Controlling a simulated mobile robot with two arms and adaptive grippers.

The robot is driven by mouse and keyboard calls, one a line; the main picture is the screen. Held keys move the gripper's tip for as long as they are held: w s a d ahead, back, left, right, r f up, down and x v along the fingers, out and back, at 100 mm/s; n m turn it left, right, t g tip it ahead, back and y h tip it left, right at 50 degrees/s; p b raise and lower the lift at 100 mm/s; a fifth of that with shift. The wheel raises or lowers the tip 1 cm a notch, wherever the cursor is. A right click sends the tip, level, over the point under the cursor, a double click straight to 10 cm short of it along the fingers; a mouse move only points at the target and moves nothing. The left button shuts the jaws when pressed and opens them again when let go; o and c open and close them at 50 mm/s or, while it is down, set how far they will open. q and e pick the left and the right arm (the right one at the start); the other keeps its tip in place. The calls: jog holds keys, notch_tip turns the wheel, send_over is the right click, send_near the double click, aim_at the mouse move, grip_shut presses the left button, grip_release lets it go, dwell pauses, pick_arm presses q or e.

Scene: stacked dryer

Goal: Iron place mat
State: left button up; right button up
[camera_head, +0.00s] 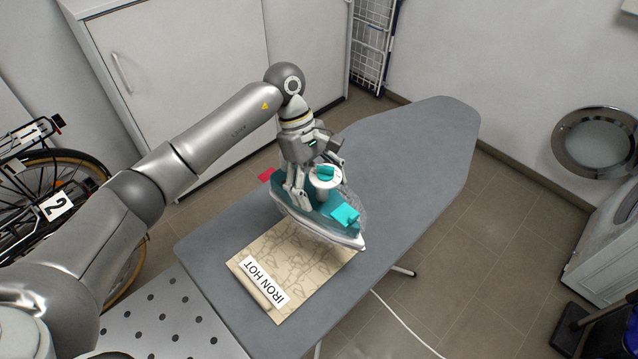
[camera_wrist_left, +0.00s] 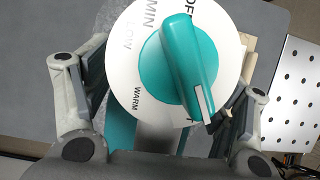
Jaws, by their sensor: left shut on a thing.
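The teal and white iron (camera_head: 345,228) rests over the far part of the beige place mat (camera_head: 300,265), its pointed end toward the lower right. The mat has a dark crackle-like pattern and lies on the grey ironing board (camera_head: 430,150). My left gripper (camera_head: 316,182) is shut on the upper part of the iron, fingers on either side of the dial. In the left wrist view, the white dial (camera_wrist_left: 135,60) with its teal knob (camera_wrist_left: 185,65) sits between the fingers. The iron hides part of the mat. My right gripper is not in view.
An "IRON HOT" label (camera_head: 264,283) lies at the mat's near-left edge. A perforated metal plate (camera_head: 165,318) adjoins the board at lower left. A white cord (camera_head: 400,318) hangs to the right. The board's far end is clear. A bicycle (camera_head: 50,185) stands at left.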

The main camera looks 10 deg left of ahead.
pick_arm(q)
jog(key=shift+s+d+f, duration=0.1)
jog(key=shift+s+f, duration=0.05)
jog(key=shift+f, duration=0.1)
jog(key=shift+f+b, duration=0.25)
jog(key=shift+b, duration=0.1)
jog(key=shift+f, duration=0.85)
jog(key=shift+f+b, duration=0.3)
jog(key=shift+f, duration=0.5)
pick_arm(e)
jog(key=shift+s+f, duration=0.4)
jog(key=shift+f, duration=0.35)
